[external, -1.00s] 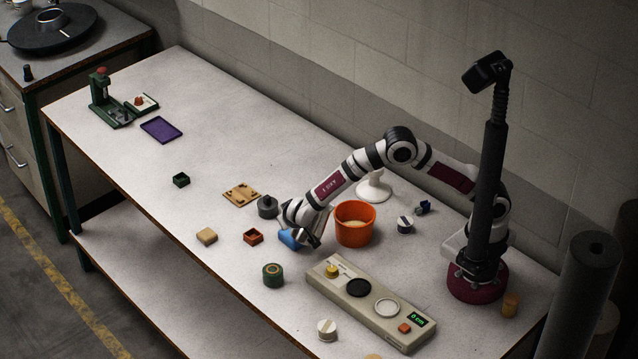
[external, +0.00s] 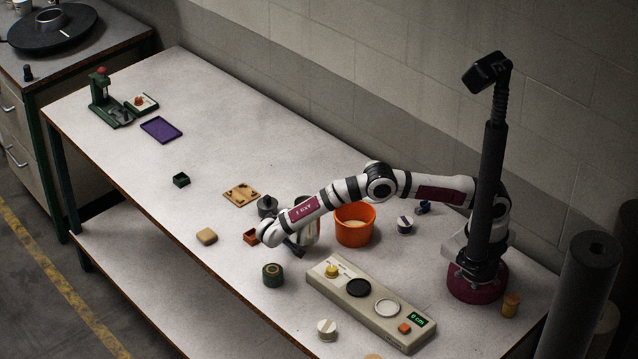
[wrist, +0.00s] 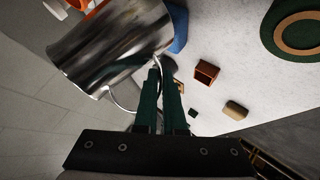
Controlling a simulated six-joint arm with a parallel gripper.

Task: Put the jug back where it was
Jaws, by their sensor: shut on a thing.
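The jug is a shiny metal vessel (wrist: 112,45) with a thin wire-like handle, large in the wrist view. It also shows in the external view (external: 312,228), partly hidden behind my arm, left of the orange tub (external: 354,226). My gripper's two green fingers (wrist: 160,88) are closed on the jug's handle in the wrist view. In the external view my gripper (external: 297,249) is low near the jug. I cannot tell whether the jug's base touches the table.
A blue thing (wrist: 179,28) lies beside the jug. A small brown open box (external: 250,236), a green round tin (external: 273,274) and a dark grey weight (external: 267,205) are close by. The long beige panel (external: 330,290) lies in front. The table's left middle is mostly clear.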

